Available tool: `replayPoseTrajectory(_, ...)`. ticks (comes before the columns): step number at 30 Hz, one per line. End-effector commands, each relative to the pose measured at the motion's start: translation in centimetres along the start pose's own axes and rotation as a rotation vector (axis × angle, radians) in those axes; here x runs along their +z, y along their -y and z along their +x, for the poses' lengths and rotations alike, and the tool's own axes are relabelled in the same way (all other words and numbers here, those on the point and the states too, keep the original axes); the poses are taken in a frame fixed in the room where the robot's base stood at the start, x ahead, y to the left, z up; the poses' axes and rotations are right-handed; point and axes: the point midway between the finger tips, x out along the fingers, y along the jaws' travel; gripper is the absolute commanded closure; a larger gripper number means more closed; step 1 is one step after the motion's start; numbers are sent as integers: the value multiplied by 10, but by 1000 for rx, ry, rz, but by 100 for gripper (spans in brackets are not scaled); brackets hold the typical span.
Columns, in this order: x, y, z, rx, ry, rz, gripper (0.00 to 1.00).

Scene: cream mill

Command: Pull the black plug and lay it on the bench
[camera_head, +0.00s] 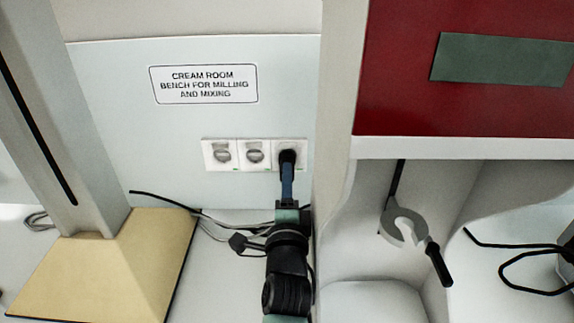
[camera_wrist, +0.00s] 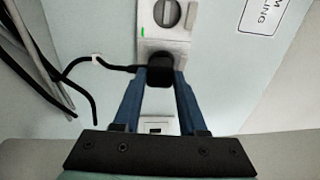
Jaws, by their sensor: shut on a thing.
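The black plug (camera_head: 288,157) sits at the rightmost of three wall sockets in the head view. It also shows between my fingertips in the wrist view (camera_wrist: 160,70), against the white socket plate (camera_wrist: 174,46). My gripper (camera_head: 287,172) is shut on the plug, with a blue finger on each side of it. A black cord leaves the plug to the left in the wrist view. Whether the plug's pins are fully in the socket is hidden. The pale bench (camera_head: 225,250) lies below the sockets, partly covered by cables and my arm.
Two other sockets (camera_head: 238,154) are left of the plug and look empty. Loose cables (camera_head: 205,222) lie on the bench. A tan sloped base with a column (camera_head: 120,255) stands left. A red and white machine (camera_head: 430,100) with a hanging fork-shaped part (camera_head: 402,228) stands close on the right.

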Motion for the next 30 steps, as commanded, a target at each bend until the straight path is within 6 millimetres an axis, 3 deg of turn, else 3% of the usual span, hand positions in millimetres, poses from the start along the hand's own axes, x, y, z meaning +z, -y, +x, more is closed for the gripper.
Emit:
replayPoseTrajectory(12, -1, -5, -18, 15, 0, -5, 100)
replayPoseTrajectory(30, -1, -4, -24, 15, 0, -5, 100)
